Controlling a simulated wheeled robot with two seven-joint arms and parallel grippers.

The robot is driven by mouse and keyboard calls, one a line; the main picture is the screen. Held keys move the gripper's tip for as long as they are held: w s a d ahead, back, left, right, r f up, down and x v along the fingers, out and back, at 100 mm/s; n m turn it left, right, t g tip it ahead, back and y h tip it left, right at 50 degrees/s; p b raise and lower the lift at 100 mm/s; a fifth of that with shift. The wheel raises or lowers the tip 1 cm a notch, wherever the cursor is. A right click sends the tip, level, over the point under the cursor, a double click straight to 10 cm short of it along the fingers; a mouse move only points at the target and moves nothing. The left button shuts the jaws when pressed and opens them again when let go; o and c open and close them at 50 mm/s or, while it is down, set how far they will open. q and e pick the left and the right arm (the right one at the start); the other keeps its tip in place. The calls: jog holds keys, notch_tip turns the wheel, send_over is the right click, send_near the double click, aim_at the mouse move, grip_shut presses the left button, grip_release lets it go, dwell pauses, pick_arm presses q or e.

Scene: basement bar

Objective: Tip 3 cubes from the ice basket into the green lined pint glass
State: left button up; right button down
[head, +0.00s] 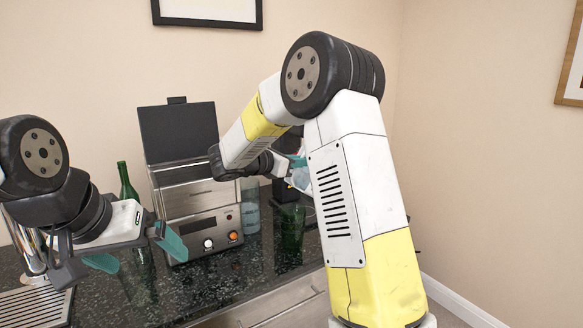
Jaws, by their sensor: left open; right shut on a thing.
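My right gripper (292,164) is at the back of the counter, mostly behind my own arm. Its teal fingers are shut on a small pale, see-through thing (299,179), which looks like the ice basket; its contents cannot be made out. A tall clear glass (250,207) stands on the counter to the left of and below this gripper. A dark green glass-like thing (291,228) stands below the gripper. I cannot tell which of the two is the green lined pint glass. My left gripper (137,252) is open and empty over the counter at the left.
A silver machine (200,226) with a raised dark lid and knobs stands at the back of the dark stone counter (215,286). A green bottle (126,182) stands to its left. A drip tray (36,308) and metal tap are at the far left. The front middle of the counter is clear.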

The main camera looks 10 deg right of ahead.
jog(key=shift+s+a+r+t+h, duration=0.2)
jog(key=shift+a+t+h, duration=0.1)
jog(key=shift+a+h, duration=0.35)
jog(key=shift+d, duration=0.1)
